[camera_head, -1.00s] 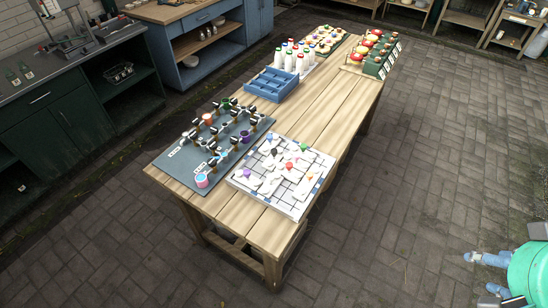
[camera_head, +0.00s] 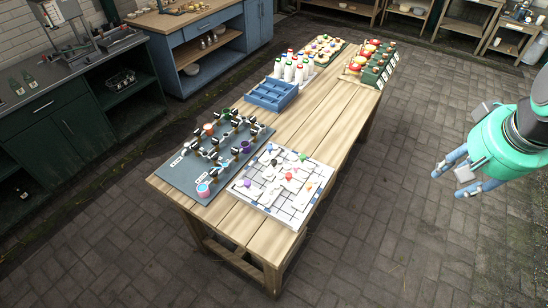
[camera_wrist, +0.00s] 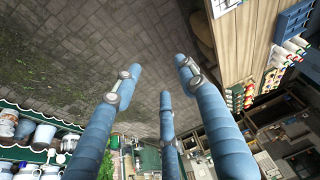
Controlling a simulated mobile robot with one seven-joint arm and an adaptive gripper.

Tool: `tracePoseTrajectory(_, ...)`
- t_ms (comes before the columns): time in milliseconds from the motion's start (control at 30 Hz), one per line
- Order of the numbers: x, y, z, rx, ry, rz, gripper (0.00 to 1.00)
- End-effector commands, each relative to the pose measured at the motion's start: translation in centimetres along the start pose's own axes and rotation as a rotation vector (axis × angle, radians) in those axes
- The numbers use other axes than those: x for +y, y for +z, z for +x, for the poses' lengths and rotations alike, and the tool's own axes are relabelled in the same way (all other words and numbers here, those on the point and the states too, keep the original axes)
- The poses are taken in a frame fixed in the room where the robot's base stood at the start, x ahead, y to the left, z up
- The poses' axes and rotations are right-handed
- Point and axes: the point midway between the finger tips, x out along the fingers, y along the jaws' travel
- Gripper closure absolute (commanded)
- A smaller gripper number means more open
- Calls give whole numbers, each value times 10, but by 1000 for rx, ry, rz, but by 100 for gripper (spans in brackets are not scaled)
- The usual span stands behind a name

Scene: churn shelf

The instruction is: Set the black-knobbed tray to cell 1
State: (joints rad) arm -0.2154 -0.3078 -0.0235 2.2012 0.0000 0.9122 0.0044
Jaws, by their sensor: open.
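A white board (camera_head: 262,204) with a tiled grid lies on the near end of the wooden table in the head view. Several pale trays with coloured knobs sit on it. A small dark knob (camera_head: 274,162) shows toward the board's upper left; its tray's outline and the cell numbers are too small to read. My gripper (camera_head: 452,180) hangs at the right, over the paved floor, well apart from the table. It is open and empty. In the wrist view its blue fingers (camera_wrist: 158,82) are spread with nothing between them.
A dark board with cups (camera_head: 178,178) lies left of the white board. A blue divided crate (camera_head: 270,95), white bottles (camera_head: 290,70) and red-topped items (camera_head: 370,48) stand farther back. Bare planks (camera_head: 310,115) run along the table's right side. Paved floor separates my gripper from it.

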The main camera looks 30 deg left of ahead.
Motion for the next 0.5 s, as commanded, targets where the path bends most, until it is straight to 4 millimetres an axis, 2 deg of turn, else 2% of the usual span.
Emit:
tracePoseTrajectory(100, -18, -28, 9, -24, -12, -33, 58)
tracePoseTrajectory(500, -87, -108, 51, -92, -45, -136, 58)
